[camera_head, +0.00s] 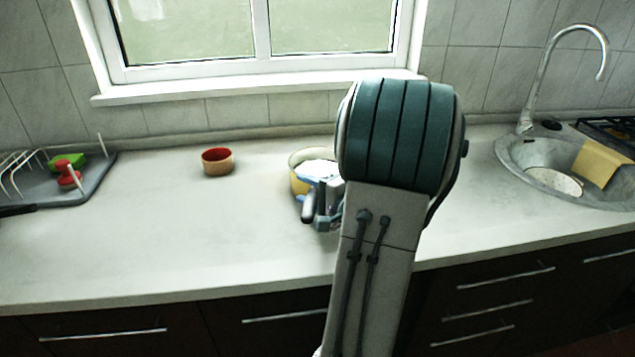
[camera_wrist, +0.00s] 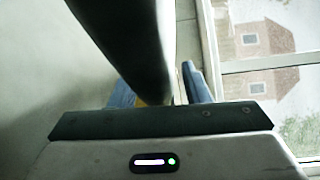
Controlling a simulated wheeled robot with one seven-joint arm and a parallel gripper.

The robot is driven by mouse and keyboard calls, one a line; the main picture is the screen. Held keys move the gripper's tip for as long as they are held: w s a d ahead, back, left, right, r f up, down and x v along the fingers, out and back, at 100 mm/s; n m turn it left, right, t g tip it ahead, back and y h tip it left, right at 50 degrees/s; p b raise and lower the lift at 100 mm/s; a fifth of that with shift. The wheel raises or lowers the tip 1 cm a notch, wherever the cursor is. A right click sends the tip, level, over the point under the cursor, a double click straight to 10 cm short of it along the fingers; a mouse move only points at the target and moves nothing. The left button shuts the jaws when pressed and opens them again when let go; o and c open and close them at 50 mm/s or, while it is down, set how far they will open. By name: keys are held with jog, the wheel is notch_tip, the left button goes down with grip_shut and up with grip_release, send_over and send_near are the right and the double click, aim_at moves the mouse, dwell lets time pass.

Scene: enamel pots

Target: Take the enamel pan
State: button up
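My gripper (camera_head: 318,204) is at the pan's front side in that view. In the wrist view the two blue fingers of my gripper (camera_wrist: 160,92) are apart. A large dark rounded form comes down between them, with a little yellow beside it. A narrow gap shows by the right finger. Whether the fingers touch the pan is hidden.
A small orange bowl, red inside (camera_head: 217,162), stands to the left of the pan. A dish rack (camera_head: 103,165) with green and red items is at the far left. A sink (camera_head: 520,160) with a tall tap is at the right. The front left counter is clear.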

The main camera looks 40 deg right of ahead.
grip_shut()
dwell(1.2)
jog(key=shift+r, duration=0.15)
